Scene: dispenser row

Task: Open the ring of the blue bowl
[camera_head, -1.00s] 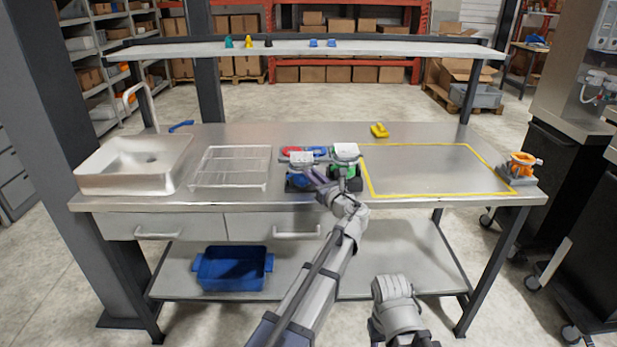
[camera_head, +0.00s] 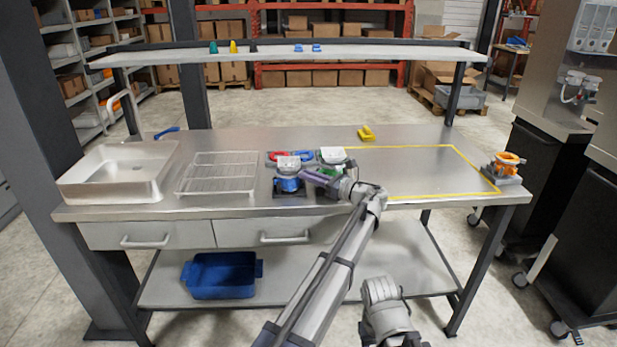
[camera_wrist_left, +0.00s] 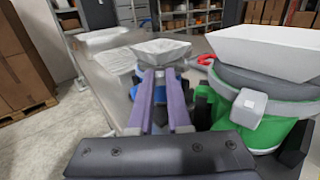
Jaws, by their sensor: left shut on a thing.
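The blue bowl (camera_head: 288,184) stands on the bench in a dark base, with a grey ring and a white tray-like top (camera_head: 289,161). In the left wrist view the top (camera_wrist_left: 160,48) is just beyond my fingertips, and blue (camera_wrist_left: 190,90) shows beside the fingers. My left gripper (camera_head: 307,176) reaches the bowl's right front side. In the left wrist view its purple fingers (camera_wrist_left: 161,75) are shut on a small part at the bowl's ring, mostly hidden between them. My right arm is low at the front; its gripper is out of view.
A green bowl (camera_wrist_left: 262,130) with a white top and a light ring block stands close right of my left gripper. Red (camera_head: 278,155) and blue (camera_head: 302,154) pieces lie behind. A wire rack (camera_head: 219,172) is left; the yellow-outlined area (camera_head: 420,170) is clear.

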